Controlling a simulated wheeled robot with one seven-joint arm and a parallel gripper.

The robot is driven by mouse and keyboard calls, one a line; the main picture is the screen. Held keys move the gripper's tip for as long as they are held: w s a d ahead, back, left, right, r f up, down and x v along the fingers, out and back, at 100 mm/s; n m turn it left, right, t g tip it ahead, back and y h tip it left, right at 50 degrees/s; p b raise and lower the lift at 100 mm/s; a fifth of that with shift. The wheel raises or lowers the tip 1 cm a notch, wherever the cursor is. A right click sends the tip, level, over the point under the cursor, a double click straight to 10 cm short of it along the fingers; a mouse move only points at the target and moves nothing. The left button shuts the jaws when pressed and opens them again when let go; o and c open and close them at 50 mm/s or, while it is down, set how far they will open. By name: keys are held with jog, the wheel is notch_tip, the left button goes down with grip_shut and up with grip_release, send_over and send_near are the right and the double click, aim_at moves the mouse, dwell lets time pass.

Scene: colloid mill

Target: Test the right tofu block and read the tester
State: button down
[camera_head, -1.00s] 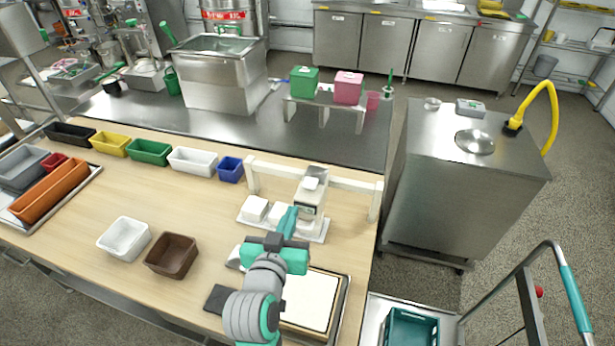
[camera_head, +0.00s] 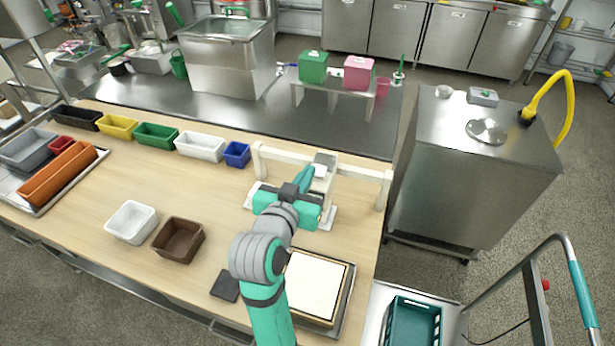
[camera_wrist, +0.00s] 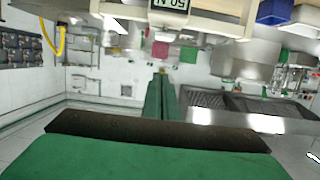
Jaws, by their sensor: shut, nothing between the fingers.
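The tester (camera_head: 326,160) is a pale upright unit on a white base (camera_head: 333,216) at the right side of the wooden table. My gripper (camera_head: 308,172) is shut and empty, its fingertips in front of the tester's upper part; I cannot tell whether they touch it. In the wrist view my shut fingers (camera_wrist: 161,85) point toward the tester's underside, with its small display (camera_wrist: 168,4) at the top edge. The display looks upside down, seems to show "50 N", and is partly cut off. The tofu blocks are hidden behind my gripper and wrist in the head view.
A white rail (camera_head: 358,170) stands behind the tester. A framed white board (camera_head: 315,287), a dark pad (camera_head: 226,286), a brown bin (camera_head: 179,240) and a white bin (camera_head: 131,222) lie nearer. A blue bin (camera_head: 237,154) stands to the left. The table's middle is clear.

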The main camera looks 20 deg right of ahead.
send_over(316, 176)
jog(key=shift+s+a+f, duration=0.1)
jog(key=shift+s+f, duration=0.1)
jog(key=shift+f, duration=0.35)
jog(key=shift+s+a+f, duration=0.1)
jog(key=shift+s+f, duration=0.05)
jog(key=shift+f, duration=0.35)
notch_tip(316, 176, down, 3)
jog(key=shift+s+a+r, duration=0.1)
jog(key=shift+r, duration=0.1)
jog(key=shift+f, duration=0.65)
jog(key=shift+f, duration=1.2)
notch_tip(316, 176, up, 4)
jog(key=shift+r, duration=0.1)
jog(key=v, duration=1)
jog(key=shift+r, duration=0.25)
